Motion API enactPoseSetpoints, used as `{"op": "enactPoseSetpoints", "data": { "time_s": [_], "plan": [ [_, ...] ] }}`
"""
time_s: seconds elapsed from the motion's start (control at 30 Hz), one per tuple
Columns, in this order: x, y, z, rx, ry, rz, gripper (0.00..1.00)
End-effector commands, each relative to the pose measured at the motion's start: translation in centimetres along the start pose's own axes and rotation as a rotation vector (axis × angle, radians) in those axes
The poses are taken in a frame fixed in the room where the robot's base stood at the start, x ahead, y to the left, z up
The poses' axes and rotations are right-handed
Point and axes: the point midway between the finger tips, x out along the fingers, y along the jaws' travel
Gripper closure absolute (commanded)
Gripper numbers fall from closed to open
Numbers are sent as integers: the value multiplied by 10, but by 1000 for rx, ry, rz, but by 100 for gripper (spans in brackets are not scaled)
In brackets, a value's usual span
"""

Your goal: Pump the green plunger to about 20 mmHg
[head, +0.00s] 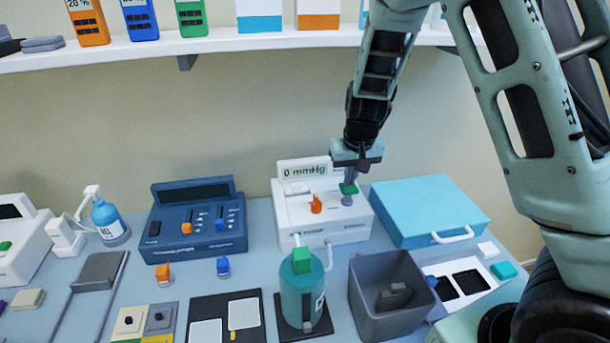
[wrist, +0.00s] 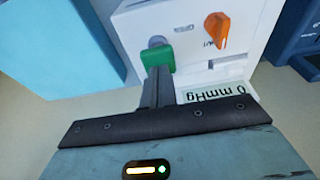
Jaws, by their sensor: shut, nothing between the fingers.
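The green plunger (head: 348,188) sits on the front of a white device (head: 325,225), on a grey stem, right of an orange knob (head: 316,204). The device's display (head: 304,172) reads 0 mmHg. My gripper (head: 350,175) is shut and empty, pointing down just above the plunger. In the wrist view, the shut fingertips (wrist: 158,75) are right at the edge of the green plunger (wrist: 158,59); I cannot tell whether they touch. The orange knob (wrist: 217,30) and the upside-down display (wrist: 215,92) also show there.
A blue case (head: 430,210) stands right of the device, a dark blue console (head: 195,220) left of it. In front are a teal bottle with a green top (head: 302,298) and a grey bin (head: 388,320). A shelf (head: 240,42) runs along the wall above.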

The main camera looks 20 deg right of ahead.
Motion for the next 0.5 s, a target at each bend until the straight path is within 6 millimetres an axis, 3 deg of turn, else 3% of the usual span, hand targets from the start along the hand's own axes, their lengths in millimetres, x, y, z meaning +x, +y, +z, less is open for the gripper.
{"op": "enactPoseSetpoints", "data": {
  "time_s": [0.5],
  "plan": [
    [27,0,6,0,-1,0,100]
  ]
}}
